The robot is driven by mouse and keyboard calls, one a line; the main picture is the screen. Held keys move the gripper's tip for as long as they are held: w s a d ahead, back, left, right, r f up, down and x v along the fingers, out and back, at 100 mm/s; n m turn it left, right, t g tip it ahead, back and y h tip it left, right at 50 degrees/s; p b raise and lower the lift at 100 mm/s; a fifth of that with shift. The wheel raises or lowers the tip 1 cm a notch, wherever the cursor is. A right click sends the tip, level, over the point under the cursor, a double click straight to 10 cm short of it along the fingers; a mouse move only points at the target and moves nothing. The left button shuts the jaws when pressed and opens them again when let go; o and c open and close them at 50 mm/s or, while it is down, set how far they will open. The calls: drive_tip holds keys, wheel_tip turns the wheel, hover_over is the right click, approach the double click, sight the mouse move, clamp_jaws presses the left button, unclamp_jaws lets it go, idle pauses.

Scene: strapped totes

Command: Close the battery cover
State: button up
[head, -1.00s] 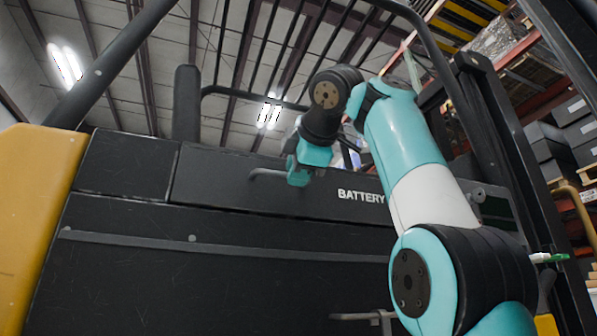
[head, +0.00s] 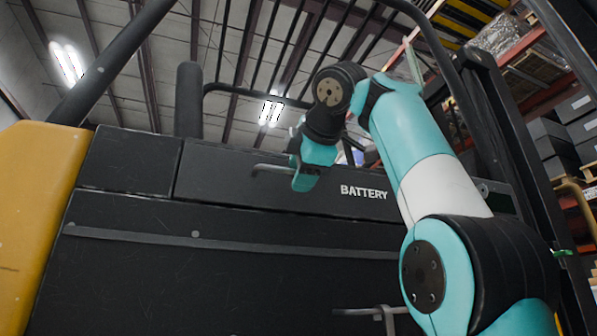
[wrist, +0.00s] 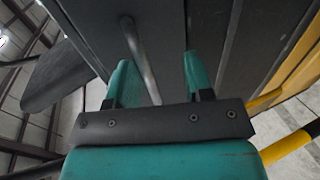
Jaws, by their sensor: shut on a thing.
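The battery cover (head: 230,178) is a long dark panel lettered BATTERY on the side of a truck. Its face looks nearly in line with the dark panel to its left; I cannot tell whether it sits fully flush. A thin grey bar handle (head: 268,168) stands out from the cover. My gripper (head: 303,176) is at the right part of this handle and partly hides it. In the wrist view, the handle (wrist: 141,58) runs between the two teal fingers of my gripper (wrist: 157,62), which is shut on it.
A lower dark panel (head: 180,270) with a grey strip lies below the cover. Another grey bar handle (head: 365,311) juts out low, near my arm. A yellow body part (head: 35,210) stands at the left, and dark mast uprights (head: 500,130) rise at the right.

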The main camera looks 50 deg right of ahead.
drive_tip(key=p+v, duration=0.3)
drive_tip(key=v, duration=1.3)
drive_tip(key=shift+s+a, duration=0.15)
drive_tip(key=shift+s, duration=0.1)
